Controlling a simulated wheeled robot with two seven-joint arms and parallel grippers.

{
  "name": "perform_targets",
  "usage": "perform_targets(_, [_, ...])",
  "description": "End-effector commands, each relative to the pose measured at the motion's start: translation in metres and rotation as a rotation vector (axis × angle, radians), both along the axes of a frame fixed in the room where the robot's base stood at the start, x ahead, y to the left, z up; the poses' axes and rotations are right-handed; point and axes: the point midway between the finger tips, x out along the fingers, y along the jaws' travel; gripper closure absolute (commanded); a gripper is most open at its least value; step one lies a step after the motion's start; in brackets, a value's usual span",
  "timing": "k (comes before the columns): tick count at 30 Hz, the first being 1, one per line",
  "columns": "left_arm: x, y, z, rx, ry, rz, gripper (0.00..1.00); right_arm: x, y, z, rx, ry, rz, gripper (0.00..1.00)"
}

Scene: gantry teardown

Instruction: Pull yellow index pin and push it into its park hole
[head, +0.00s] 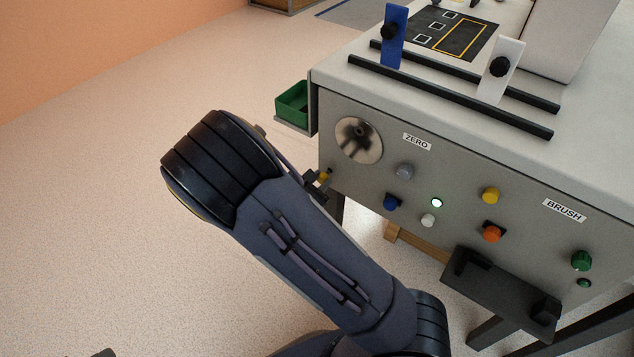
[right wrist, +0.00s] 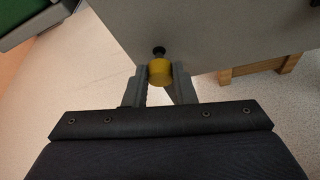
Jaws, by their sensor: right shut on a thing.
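The yellow index pin (head: 325,174) is at the lower left corner of the grey panel, below a round metal disc (head: 359,140). My right gripper (head: 318,182) is shut on its yellow head. In the right wrist view the yellow head (right wrist: 160,73) sits between the two fingers (right wrist: 159,82), with a small dark round part just beyond it against the panel. I cannot tell how deep the pin sits. I cannot make out which hole is the park hole. My left gripper does not show clearly in either view.
The panel (head: 345,180) carries a grey knob (head: 404,171), a blue knob (head: 392,202), another yellow knob (head: 491,195), an orange knob (head: 492,234) and a green knob (head: 581,261). A black bracket (head: 500,295) juts out below. A green bin (head: 292,104) hangs left. Floor left is clear.

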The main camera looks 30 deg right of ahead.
Motion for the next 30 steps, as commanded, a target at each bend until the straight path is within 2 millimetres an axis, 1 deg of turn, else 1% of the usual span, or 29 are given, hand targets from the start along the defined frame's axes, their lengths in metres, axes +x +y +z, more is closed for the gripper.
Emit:
perform_targets(11, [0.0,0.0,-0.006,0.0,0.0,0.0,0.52,0.007,-0.017,-0.001,0.002,0.001,0.001,1.0])
perform_targets(12, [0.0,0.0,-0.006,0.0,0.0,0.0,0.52,0.007,-0.018,-0.001,0.003,0.001,0.001,0.75])
perform_targets(15, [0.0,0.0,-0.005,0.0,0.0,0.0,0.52,0.007,-0.017,-0.001,0.002,0.001,0.002,0.62])
perform_targets(18, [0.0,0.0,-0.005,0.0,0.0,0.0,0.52,0.007,-0.018,-0.001,0.001,0.001,0.002,0.51])
perform_targets(26, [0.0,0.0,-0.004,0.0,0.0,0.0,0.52,0.007,-0.017,0.0,0.001,0.001,0.002,0.51])
perform_targets(30, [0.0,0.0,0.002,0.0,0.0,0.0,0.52,0.002,-0.005,0.007,0.003,0.0,0.005,0.51])
